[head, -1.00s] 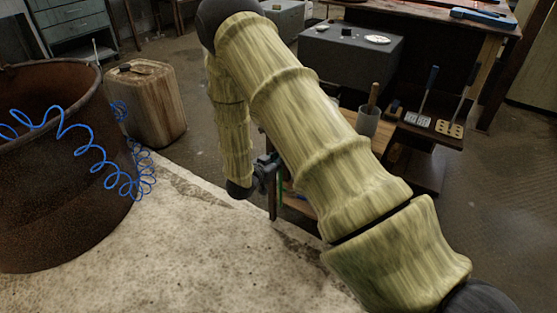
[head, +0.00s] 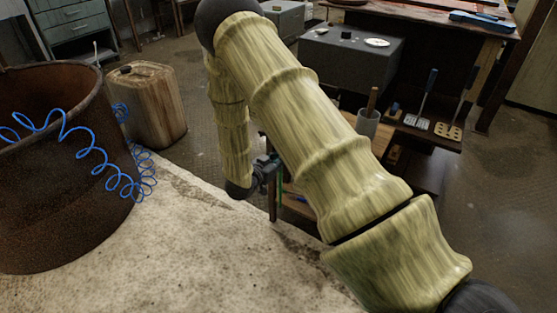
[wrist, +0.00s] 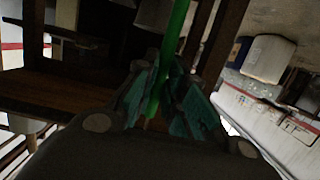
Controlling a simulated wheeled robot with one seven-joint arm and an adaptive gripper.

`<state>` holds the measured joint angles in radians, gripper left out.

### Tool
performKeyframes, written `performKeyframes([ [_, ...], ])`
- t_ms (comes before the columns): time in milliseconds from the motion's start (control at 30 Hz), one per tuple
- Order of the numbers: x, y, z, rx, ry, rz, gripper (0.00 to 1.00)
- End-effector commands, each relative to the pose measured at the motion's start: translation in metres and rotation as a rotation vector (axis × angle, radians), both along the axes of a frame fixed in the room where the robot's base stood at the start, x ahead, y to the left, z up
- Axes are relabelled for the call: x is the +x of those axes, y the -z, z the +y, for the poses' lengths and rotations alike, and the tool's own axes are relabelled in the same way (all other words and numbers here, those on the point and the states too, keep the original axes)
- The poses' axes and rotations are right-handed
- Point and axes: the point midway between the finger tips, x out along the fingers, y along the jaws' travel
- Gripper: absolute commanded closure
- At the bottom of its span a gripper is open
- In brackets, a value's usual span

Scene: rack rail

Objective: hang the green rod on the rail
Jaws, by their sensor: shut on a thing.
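The green rod (wrist: 176,38) is long and thin. In the wrist view it runs from the top edge down between my fingers, with a short piece showing below them. My gripper (wrist: 162,92) is shut on it with teal finger pads on both sides. In the head view my gripper (head: 268,168) is small and dark, partly behind my arm. Most of the rod is hidden there. I cannot pick out the rail with certainty; my arm covers much of the area beyond the gripper.
A dark shelf unit (head: 424,143) with a cup (head: 368,123) and spatulas (head: 416,121) stands right of my arm. A rusty drum (head: 60,200) with a blue coiled hose (head: 95,155) and a canister (head: 150,105) stand left. A pale slab (head: 200,255) fills the foreground.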

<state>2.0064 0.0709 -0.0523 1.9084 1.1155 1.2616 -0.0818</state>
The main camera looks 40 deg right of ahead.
Motion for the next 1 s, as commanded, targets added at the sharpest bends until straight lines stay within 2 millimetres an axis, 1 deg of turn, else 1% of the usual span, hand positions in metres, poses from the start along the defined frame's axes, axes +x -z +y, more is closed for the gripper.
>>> performKeyframes([
  [700,-0.003,-0.014,0.009,0.0,-0.001,0.0,1.0],
  [1000,-0.004,-0.014,0.01,0.0,0.0,0.0,1.0],
])
